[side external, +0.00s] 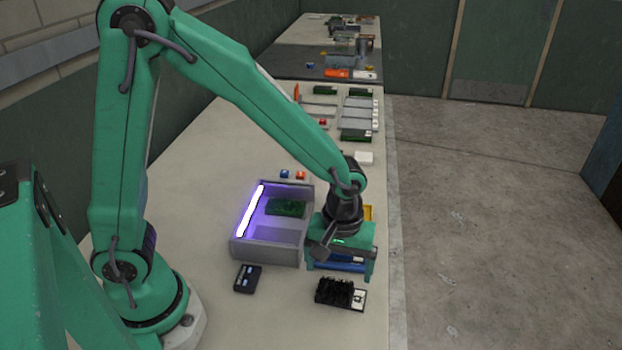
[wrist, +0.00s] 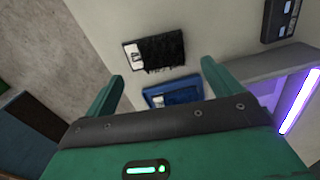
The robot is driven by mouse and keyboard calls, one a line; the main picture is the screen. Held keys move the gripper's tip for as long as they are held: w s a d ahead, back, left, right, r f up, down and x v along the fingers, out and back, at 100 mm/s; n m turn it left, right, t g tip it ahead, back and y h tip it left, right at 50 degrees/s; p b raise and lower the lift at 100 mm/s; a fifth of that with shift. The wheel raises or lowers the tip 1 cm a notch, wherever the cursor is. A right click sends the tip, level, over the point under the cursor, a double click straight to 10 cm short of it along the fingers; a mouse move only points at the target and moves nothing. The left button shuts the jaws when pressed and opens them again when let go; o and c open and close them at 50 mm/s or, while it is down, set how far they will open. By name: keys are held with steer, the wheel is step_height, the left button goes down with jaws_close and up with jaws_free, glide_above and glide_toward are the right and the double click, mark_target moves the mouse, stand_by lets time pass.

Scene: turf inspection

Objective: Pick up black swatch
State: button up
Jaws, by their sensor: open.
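The black swatch (side external: 334,291), dark and tufted with a white label at one end, lies flat on the bench in front of my gripper (side external: 340,274). In the wrist view the black swatch (wrist: 163,52) lies just beyond the fingertips of my gripper (wrist: 162,72), with its label on the left. My gripper is open and empty, pointing down, with its fingers spread. A blue swatch (wrist: 173,93) lies between the fingers in the wrist view, nearer the palm than the black one. In the side view the blue swatch (side external: 341,265) is partly hidden by my gripper.
A grey box (side external: 262,252) with a purple light strip (side external: 250,211) and a green swatch (side external: 287,207) inside stands left of my gripper. A dark handheld device (side external: 247,278) lies in front of it. A yellow item (side external: 368,212) shows behind my gripper. The bench edge is close on the right.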

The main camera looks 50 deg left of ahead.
mark_target(335, 287)
steer(key=shift+f, duration=0.5)
steer(key=shift+s+a+f, duration=0.15)
steer(key=shift+f, duration=2.45)
steer(key=c, duration=1.1)
